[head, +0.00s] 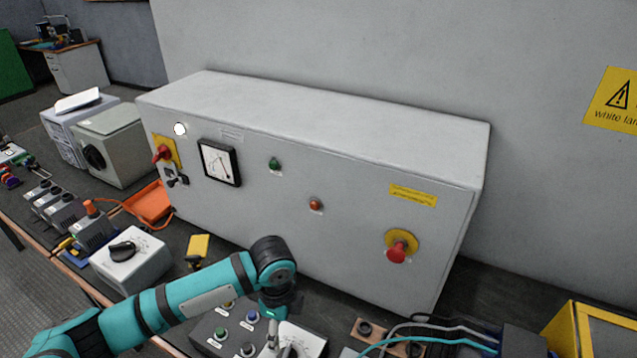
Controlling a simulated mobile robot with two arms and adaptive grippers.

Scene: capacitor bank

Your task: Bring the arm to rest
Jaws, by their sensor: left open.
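My left arm (180,301) is teal and black and reaches in from the lower left. Its wrist (275,264) bends down over the bench. My left gripper (271,341) points down, open, just beside a white box with a dark knob (310,338) and a grey push-button box (212,330). The fingertips are small and partly merge with the boxes behind, so I cannot tell whether they touch anything. My right gripper is not in view.
A large grey cabinet (300,130) stands behind, with a meter (219,162), a red switch (162,153), lamps and a red emergency button (397,252). A white knob box (131,260) stands left of the arm. Cables (430,338) and a yellow-framed box (590,330) lie right.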

